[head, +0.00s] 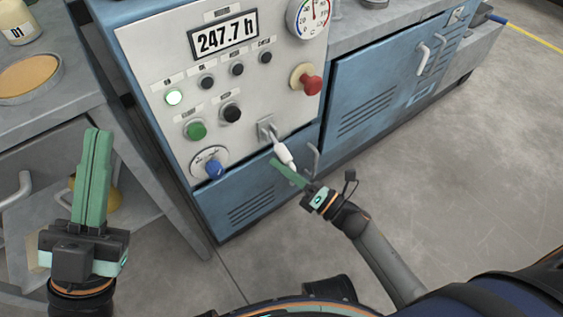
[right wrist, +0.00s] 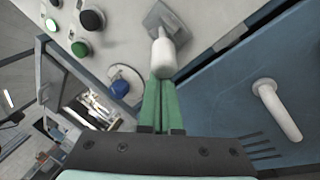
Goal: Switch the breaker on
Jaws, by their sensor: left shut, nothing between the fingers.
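A lever with a white handle (head: 284,153) on a grey base sits at the lower right of the control panel (head: 150,50), pointing down and out. In the right wrist view the white handle (right wrist: 163,57) is just past my fingertips. My right gripper (head: 277,163) has its green fingers together at the handle's lower end; I cannot tell if they touch it. The fingers also show in the right wrist view (right wrist: 160,84). My left gripper (head: 98,132) is shut and empty, away from the panel at the left.
The panel carries a display (head: 223,37) reading 247.7 h, a red knob (head: 312,85), a green button (head: 195,130), a blue knob (head: 215,168) and a lit indicator (head: 174,97). A blue cabinet door (head: 375,90) is to the right. The floor there is clear.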

